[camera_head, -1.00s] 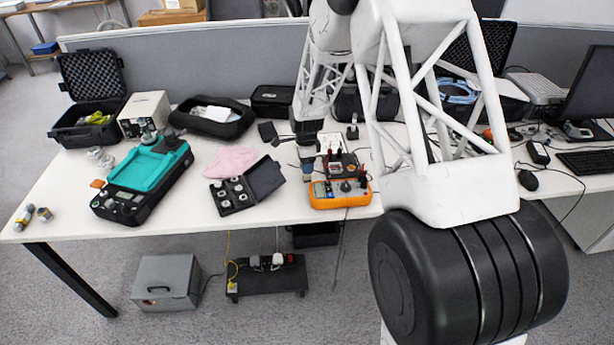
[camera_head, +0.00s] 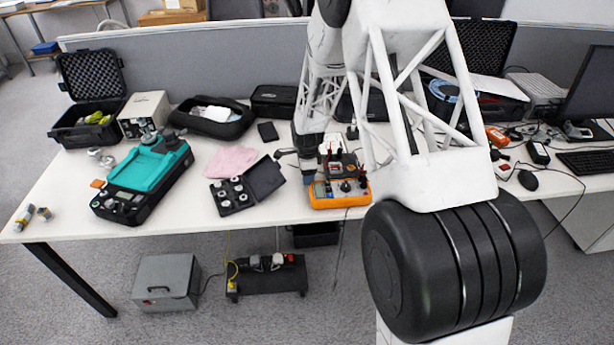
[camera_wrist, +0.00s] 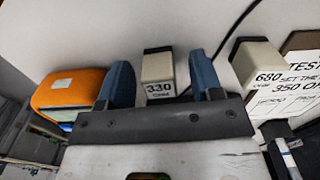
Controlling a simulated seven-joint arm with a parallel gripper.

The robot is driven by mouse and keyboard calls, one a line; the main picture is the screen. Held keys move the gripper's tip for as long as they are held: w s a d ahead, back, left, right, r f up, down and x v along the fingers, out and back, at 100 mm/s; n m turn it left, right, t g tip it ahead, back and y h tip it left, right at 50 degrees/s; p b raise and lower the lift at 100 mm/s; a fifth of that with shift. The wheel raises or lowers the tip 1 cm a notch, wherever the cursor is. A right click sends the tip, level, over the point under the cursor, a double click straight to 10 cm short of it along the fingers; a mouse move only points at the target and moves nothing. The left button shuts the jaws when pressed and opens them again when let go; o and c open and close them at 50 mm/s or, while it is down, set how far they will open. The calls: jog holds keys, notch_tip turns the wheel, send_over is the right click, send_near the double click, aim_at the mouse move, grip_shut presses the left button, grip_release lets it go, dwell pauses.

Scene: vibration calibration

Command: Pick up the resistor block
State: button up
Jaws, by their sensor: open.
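In the wrist view a pale resistor block (camera_wrist: 158,68) with a dark end and the label 330 lies between the two blue fingers of my gripper (camera_wrist: 159,62). Gaps show on both sides of it, so the fingers are open around it in the picture; I cannot tell the depth. A second block (camera_wrist: 257,62), labelled 680, is to the right, outside the fingers. In the head view my gripper (camera_head: 306,170) is low over the table, beside the multimeter's left side, and the blocks there are mostly hidden.
An orange multimeter (camera_head: 358,188) stands right of my gripper in the head view; an orange device (camera_wrist: 72,88) shows left in the wrist view. A printed sign (camera_wrist: 300,75) is near the 680 block. An open black case (camera_head: 232,196) lies left of my gripper.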

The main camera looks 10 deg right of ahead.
dwell(0.3)
jog(key=c, duration=1)
jog(key=shift+r, duration=0.1)
jog(key=shift+r, duration=4.95)
jog(key=w+d, duration=0.1)
jog(key=d, duration=0.9)
jog(key=shift+w+d+m, duration=0.3)
